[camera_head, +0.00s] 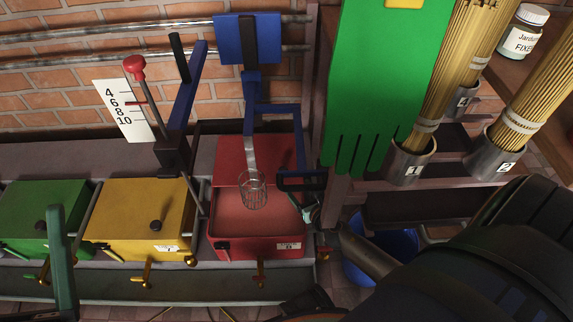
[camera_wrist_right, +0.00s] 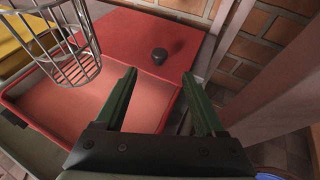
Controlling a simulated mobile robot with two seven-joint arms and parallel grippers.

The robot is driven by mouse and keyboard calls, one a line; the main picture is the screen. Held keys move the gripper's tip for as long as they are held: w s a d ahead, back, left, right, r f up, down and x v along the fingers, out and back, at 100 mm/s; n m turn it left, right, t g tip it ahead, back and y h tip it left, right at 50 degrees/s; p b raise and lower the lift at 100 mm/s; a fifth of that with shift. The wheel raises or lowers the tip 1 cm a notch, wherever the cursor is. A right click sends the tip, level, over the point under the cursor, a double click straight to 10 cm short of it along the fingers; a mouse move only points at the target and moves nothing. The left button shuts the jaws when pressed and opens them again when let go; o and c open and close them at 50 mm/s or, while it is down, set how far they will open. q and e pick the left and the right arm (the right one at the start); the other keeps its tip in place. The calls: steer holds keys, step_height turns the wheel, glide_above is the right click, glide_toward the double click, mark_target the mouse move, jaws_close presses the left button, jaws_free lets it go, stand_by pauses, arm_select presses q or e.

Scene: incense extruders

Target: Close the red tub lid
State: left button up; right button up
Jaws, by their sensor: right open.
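The red tub (camera_head: 262,248) is open, and its pinkish inside shows. Its red lid (camera_head: 230,160) lies back behind the opening; in the right wrist view the lid (camera_wrist_right: 125,30) carries a round dark knob (camera_wrist_right: 159,55). My right gripper (camera_head: 281,182) is at the tub's right side, near the lid. In its wrist view the green fingers of the gripper (camera_wrist_right: 157,78) are spread apart and empty, with the knob beyond the gap between them. The knob is hard to make out in the head view.
A wire basket (camera_head: 252,188) hangs over the tub from a blue lever arm. Yellow (camera_head: 140,210) and green (camera_head: 40,210) closed tubs stand to the left. Metal cups of incense sticks (camera_head: 408,162) and a blue bucket (camera_head: 385,250) are to the right.

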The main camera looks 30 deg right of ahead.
mark_target(283, 171)
steer(key=b+x, duration=0.3)
steer(key=x, duration=0.6)
steer(key=shift+w+d+f+b, duration=0.1)
steer(key=shift+w+b, duration=0.25)
steer(key=shift+w, duration=0.1)
jaws_close()
stand_by(0.8)
